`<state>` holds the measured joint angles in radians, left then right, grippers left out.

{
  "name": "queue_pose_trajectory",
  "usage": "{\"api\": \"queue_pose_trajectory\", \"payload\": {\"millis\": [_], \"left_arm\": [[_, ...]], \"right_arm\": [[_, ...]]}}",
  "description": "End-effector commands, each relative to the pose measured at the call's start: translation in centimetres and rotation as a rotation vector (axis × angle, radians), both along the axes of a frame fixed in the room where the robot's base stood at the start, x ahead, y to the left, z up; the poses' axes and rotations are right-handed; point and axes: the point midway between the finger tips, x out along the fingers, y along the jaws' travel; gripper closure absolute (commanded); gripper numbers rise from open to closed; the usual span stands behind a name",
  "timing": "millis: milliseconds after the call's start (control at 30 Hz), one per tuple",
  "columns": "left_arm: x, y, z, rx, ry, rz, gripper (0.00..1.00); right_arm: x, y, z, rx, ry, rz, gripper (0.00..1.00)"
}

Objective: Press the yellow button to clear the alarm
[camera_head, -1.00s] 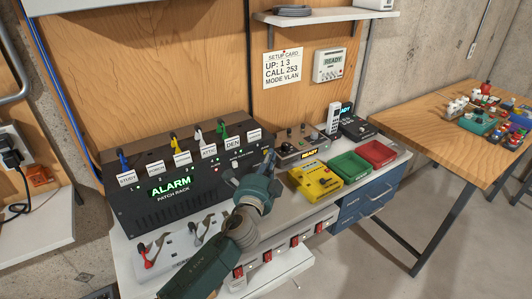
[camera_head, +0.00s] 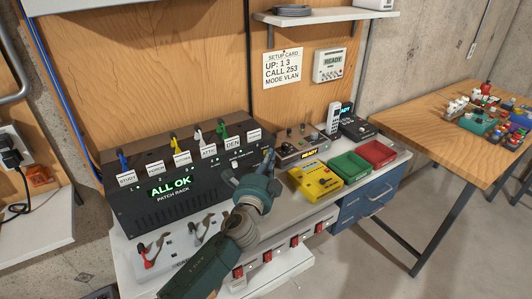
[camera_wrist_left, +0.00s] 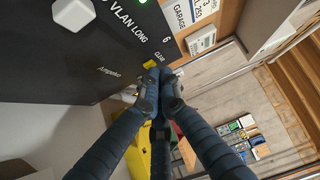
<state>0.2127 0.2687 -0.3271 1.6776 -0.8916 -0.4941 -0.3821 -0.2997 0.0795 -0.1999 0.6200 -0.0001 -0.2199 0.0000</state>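The patch rack (camera_head: 200,186) is a black box with a sloped top, and its green display (camera_head: 171,187) reads ALL OK. In the left wrist view the small yellow button (camera_wrist_left: 149,64) sits near the rack's edge, beside a label that seems to read CLEAR. My left gripper (camera_wrist_left: 160,74) has its fingertips together right at the button; whether they touch it is hard to tell. In the head view my left gripper (camera_head: 266,164) is at the rack's right end and hides the button there. My right gripper is not in view.
Cables with coloured plugs (camera_head: 198,136) stand along the rack's top. A yellow device (camera_head: 316,180), a green tray (camera_head: 350,166) and a red tray (camera_head: 377,154) are to the right. A power strip (camera_head: 292,244) runs along the bench front. A wooden table (camera_head: 425,110) stands farther right.

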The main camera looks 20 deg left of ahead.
Motion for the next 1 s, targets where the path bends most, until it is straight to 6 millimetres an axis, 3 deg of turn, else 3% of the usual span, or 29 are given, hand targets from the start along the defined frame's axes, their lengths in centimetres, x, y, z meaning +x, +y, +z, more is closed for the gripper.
{"api": "queue_pose_trajectory", "payload": {"millis": [567,1000], "left_arm": [[-0.8,-1.0,-0.1,-0.001,0.001,-0.001,1.0],[-3.2,-4.2,-0.1,-0.003,0.002,-0.003,1.0]], "right_arm": [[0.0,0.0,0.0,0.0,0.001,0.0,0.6],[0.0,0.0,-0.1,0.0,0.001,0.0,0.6]]}}
